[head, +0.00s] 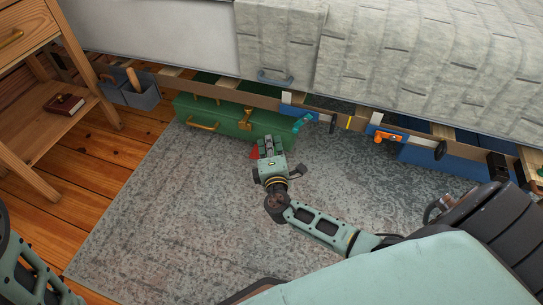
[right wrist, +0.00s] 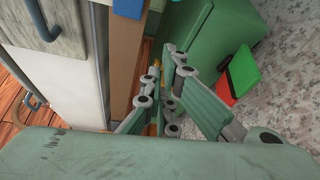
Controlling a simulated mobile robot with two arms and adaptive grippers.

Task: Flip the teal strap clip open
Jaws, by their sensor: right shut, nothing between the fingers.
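The teal strap clip (head: 303,122) is in the head view on the bed's lower side rail, just right of the green case. I cannot tell its lid position at this size. My right gripper (head: 267,143) is shut and empty, in front of the green case, left of and nearer than the clip, apart from it. In the right wrist view the fingers (right wrist: 163,92) are shut before the rail and the green case (right wrist: 212,32). My left gripper is out of view.
The green case (head: 225,120) sits under the bed. An orange clip (head: 388,137) on a blue plate and black knobs sit further right on the rail (head: 345,120). A grey caddy (head: 142,92) hangs at the left. A nightstand (head: 40,95) stands far left. The rug (head: 170,220) is mostly clear.

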